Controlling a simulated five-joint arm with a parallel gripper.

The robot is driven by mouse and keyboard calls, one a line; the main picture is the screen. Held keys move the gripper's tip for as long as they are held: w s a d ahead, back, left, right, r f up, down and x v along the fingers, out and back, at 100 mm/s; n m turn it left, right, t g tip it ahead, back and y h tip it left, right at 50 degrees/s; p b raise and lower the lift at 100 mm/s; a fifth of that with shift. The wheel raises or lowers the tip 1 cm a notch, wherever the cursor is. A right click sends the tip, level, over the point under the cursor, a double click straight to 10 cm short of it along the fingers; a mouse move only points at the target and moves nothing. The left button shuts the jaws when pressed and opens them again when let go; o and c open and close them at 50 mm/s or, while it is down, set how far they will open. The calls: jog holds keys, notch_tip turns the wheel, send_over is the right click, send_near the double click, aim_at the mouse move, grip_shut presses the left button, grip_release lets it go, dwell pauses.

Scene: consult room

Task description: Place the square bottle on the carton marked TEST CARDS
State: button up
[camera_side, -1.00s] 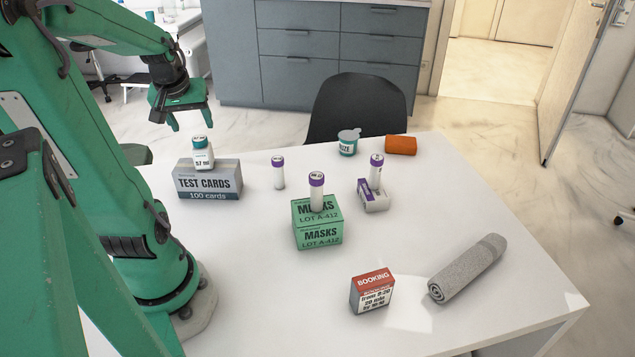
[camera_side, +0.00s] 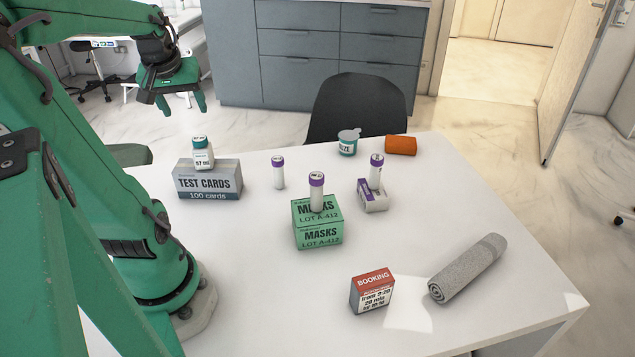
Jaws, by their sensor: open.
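The square bottle (camera_side: 203,158) is white with a teal cap and a label. It stands upright on top of the grey carton marked TEST CARDS (camera_side: 207,184), at the left of the white table. My gripper (camera_side: 184,108) is open and empty. It hangs above and a little left of the bottle, apart from it.
A green MASKS box (camera_side: 318,233) carries a purple-capped tube (camera_side: 316,191). Another tube (camera_side: 278,173) stands on the table, and a third (camera_side: 376,170) stands at a small white box (camera_side: 374,196). A BOOKING box (camera_side: 372,292) and grey rolled towel (camera_side: 467,268) lie nearer the front.

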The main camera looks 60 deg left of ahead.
jog(key=w+d+m+t+h, duration=0.1)
jog(key=w+d+m, duration=0.2)
jog(key=d, duration=0.9)
jog(key=w+d+m+t+h, duration=0.2)
jog(key=d+m, duration=0.7)
jog(key=d, duration=0.3)
jog(key=shift+w+d+h, duration=0.2)
jog(key=shift+w+h, duration=0.1)
jog(key=shift+w, duration=0.1)
